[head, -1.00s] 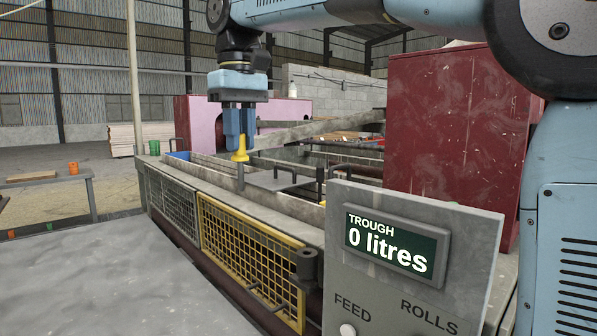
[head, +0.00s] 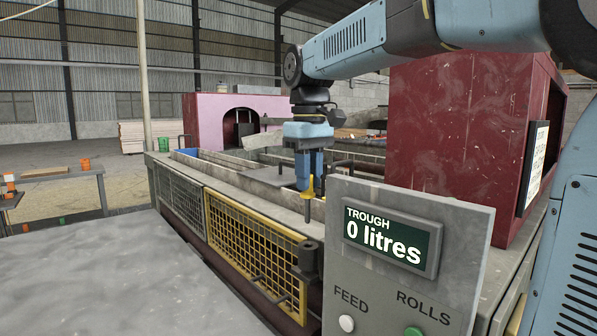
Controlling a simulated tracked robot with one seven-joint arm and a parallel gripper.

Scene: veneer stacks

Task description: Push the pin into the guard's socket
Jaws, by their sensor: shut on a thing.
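The pin has a yellow head (head: 308,188) and a grey shaft (head: 308,212) that points straight down. My gripper (head: 310,176) is shut on its yellow head, with the fingers pointing down. The guard is a yellow-framed mesh panel (head: 252,250) on the front of the machine. A dark upright cylinder (head: 308,255) at its right end looks like the socket. The pin's lower tip shows above this cylinder, apart from it in the picture. I cannot tell whether it is exactly in line in depth.
A grey control panel (head: 455,215) reading "TROUGH 0 litres" stands close to the right of the pin. A dark red cabinet (head: 450,130) stands behind it. The long trough (head: 225,165) lies behind the pin. A grey surface (head: 120,270) fills the lower left.

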